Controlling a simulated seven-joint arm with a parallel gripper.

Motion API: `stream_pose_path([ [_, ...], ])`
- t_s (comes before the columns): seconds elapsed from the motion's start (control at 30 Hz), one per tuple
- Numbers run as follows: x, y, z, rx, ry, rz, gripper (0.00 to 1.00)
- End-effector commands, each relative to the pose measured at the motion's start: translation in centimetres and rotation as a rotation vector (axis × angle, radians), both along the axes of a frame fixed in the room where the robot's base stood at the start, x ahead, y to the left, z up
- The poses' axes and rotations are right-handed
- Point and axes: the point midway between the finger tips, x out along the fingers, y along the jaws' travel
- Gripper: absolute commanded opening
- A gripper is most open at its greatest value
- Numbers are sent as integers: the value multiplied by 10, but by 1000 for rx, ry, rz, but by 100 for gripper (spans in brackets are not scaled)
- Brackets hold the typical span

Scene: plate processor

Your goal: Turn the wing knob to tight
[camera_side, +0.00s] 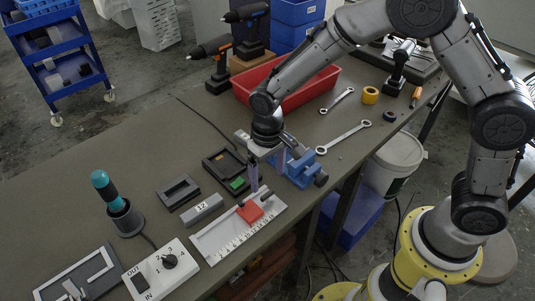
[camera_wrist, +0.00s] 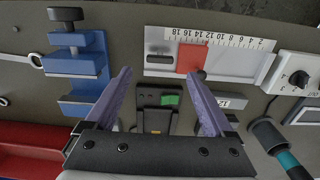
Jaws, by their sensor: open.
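I see no knob marked "tight", so I cannot tell for certain which one is the wing knob. A black knob (camera_side: 169,261) sits on a white box (camera_side: 143,279) marked OUT, IN and numbers; it also shows at the right edge of the wrist view (camera_wrist: 299,79). A blue vise (camera_side: 303,171) has a black round end (camera_side: 321,180), which shows at the top left of the wrist view (camera_wrist: 68,14). My gripper (camera_side: 268,172) is open and empty above the bench, beside the vise. In the wrist view its purple fingers (camera_wrist: 161,75) are apart, touching neither knob.
A white ruled slide with a red block (camera_side: 250,211) lies in front of my gripper. A black holder with a green piece (camera_side: 237,183) lies between the fingers in the wrist view. A teal-handled tool (camera_side: 105,188) stands in a cup. A red bin (camera_side: 318,90) stands behind.

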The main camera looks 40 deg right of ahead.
Motion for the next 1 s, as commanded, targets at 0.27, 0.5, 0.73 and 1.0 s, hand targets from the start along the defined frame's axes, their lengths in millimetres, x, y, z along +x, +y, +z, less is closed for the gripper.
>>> stream_pose_path([
  [0.27, 1, 0, 56, 2, -4, -1, 88],
  [0.5, 0, 0, 76, 0, -1, -1, 88],
  [0.73, 0, 0, 78, 0, -1, -1, 88],
  [1.0, 9, -13, 103, 21, -57, -37, 88],
])
